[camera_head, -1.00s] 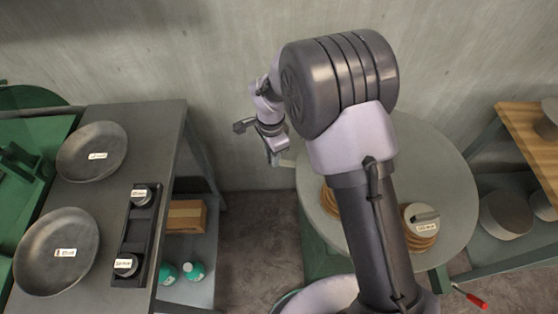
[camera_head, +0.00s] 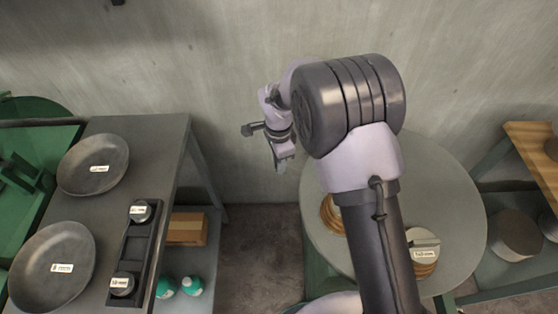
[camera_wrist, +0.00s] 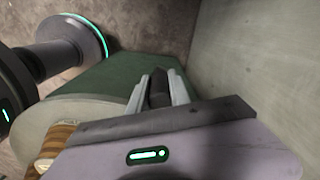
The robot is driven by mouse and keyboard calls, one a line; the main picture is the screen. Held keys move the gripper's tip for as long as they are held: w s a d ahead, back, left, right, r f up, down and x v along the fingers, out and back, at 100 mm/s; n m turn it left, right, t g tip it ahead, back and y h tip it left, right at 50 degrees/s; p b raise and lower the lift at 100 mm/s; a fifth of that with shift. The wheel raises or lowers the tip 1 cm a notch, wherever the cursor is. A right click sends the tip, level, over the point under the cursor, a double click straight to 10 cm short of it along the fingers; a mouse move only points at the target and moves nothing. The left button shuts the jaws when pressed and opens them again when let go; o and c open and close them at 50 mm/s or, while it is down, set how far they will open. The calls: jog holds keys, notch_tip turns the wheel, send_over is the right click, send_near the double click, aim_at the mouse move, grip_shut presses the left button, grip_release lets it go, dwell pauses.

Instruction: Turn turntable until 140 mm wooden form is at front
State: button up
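The turntable (camera_head: 455,190) is a round grey disc at the right in the head view, partly hidden by my arm. A wooden form (camera_head: 424,268) of stacked tan rings with a grey top and white label lies on its near right part; the label seems to read 140 mm, but is blurred. Another wooden form (camera_head: 329,212) shows at the left of the disc, half hidden by my arm. My gripper (camera_head: 283,162) hangs beyond the disc's far left edge, apart from both forms. The wrist view shows its fingers (camera_wrist: 160,88) close together with something dark between them; whether they are shut is unclear.
A grey table (camera_head: 160,150) at left holds two dark bowls (camera_head: 92,165) (camera_head: 52,270) and a black rack (camera_head: 137,250) with labelled pieces. A wooden-topped table (camera_head: 535,140) stands at right. The concrete wall (camera_head: 220,80) is close behind my gripper.

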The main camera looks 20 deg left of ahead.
jog(key=o, duration=0.4)
jog(key=shift+o, duration=0.2)
notch_tip(320, 180, up, 17)
jog(key=p, duration=0.6)
jog(key=shift+r, duration=0.2)
